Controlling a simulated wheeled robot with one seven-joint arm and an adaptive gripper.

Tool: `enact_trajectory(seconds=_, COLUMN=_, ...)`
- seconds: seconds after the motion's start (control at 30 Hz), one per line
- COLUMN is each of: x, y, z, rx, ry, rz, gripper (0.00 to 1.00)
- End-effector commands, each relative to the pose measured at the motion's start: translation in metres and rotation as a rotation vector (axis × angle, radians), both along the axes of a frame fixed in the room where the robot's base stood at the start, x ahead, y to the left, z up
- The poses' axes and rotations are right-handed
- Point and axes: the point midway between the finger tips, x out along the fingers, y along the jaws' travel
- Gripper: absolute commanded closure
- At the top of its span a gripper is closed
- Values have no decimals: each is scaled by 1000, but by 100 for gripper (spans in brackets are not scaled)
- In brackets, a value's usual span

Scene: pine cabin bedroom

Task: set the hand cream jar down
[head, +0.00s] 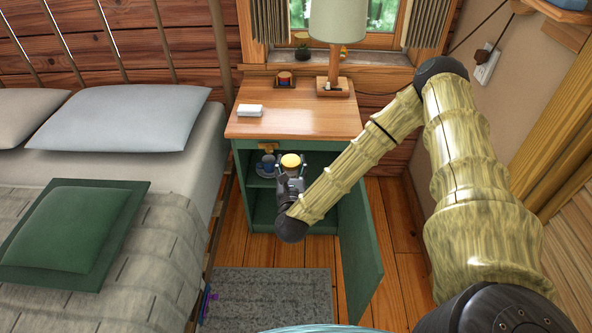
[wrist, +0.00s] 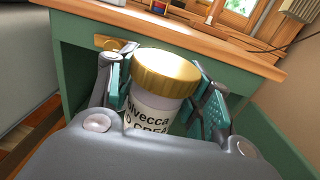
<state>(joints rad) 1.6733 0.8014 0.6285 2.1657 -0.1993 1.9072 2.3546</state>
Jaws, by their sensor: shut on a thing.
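The hand cream jar (wrist: 160,100) has a gold lid and a white label with dark letters. My gripper (head: 290,174) is shut on it, with the teal finger pads on either side of the jar in the wrist view. The jar's gold lid also shows in the head view (head: 290,160). My gripper holds it upright or nearly so, in front of the open green nightstand (head: 243,185). The lower part of the jar is hidden by my gripper.
The nightstand's wooden top (head: 310,118) carries a white box (head: 250,110), a small colourful item (head: 285,78) and a lamp (head: 338,30). A dark blue mug (head: 266,165) stands inside. The open green door (head: 361,250) is at right, the bed (head: 195,165) at left.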

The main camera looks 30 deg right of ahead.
Motion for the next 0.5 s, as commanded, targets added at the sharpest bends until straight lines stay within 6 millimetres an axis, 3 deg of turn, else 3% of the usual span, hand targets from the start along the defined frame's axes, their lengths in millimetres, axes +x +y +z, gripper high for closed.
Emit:
enact_trajectory(seconds=0.03, x=2, y=-4, z=-16, rx=-1, ry=-3, rz=-13, gripper=86)
enact_trajectory(seconds=0.5, x=10, y=-46, z=-80, rx=-1, ry=-3, rz=-151, gripper=86)
